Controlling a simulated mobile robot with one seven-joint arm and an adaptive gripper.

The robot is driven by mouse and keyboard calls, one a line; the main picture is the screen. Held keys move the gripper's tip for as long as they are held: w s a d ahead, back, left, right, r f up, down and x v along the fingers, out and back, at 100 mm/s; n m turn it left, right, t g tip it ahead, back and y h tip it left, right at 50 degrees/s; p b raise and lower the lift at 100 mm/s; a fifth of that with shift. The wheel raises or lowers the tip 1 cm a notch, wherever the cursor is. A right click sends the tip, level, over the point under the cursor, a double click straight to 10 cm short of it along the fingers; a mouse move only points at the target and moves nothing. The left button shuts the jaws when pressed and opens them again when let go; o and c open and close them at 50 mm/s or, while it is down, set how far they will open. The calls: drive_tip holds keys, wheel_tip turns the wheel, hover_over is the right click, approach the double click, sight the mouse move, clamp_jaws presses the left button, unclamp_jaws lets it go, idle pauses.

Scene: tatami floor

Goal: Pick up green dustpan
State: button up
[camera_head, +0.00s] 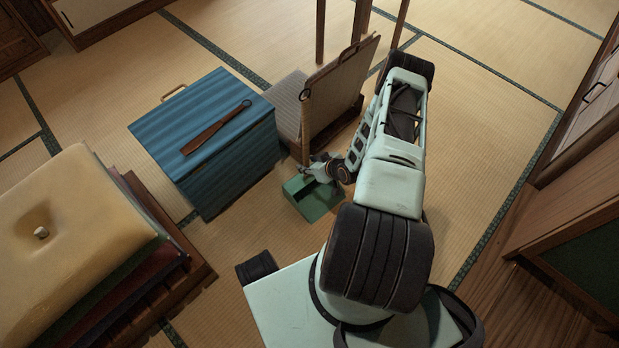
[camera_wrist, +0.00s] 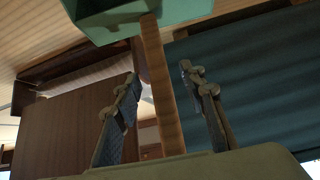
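The green dustpan (camera_head: 313,197) stands on the tatami right of the blue chest, with its wooden handle (camera_head: 305,130) upright and a ring at the top. My gripper (camera_head: 322,169) is low, just above the pan and close to the handle's lower part. In the wrist view, the green pan (camera_wrist: 140,16) is at the top edge. The handle (camera_wrist: 160,95) runs down the picture between the two spread fingers of my gripper (camera_wrist: 158,73), with gaps visible on both sides. The gripper is open and holds nothing.
A blue chest (camera_head: 205,135) with a brown strap-like tool (camera_head: 215,128) on top stands left of the dustpan. A wooden legless chair (camera_head: 337,85) stands close behind it. Stacked cushions (camera_head: 75,245) lie at left. Tatami at right is clear.

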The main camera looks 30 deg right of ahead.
drive_tip(key=shift+w+f, duration=0.25)
drive_tip(key=shift+f, duration=0.15)
drive_tip(key=shift+r, duration=0.1)
clamp_jaws()
